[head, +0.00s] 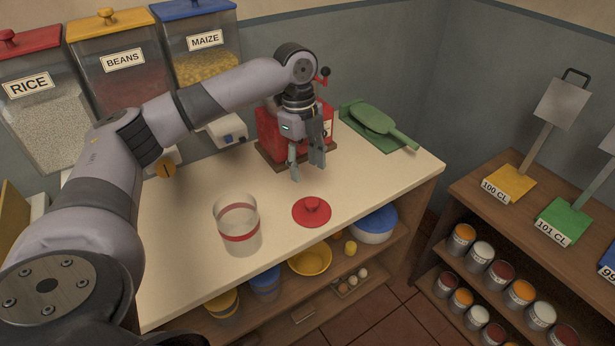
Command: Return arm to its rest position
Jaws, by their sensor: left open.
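My left arm comes in from the left and reaches over the counter (185,285). Its gripper (306,172) points down above the back part of the counter, in front of a red machine (268,135). The fingers are apart and I see nothing between them. A clear jar with a red band (238,226) stands upright near the counter's front edge. A red lid with a knob (312,211) lies flat to the right of the jar, apart from it. My right gripper is not in view.
Rice (45,125), beans (122,70) and maize (207,62) bins hang on the wall behind my arm. Shelves with bowls (311,258) sit below. A brown shelf with paint cans (520,292) stands right. The counter's right front is clear.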

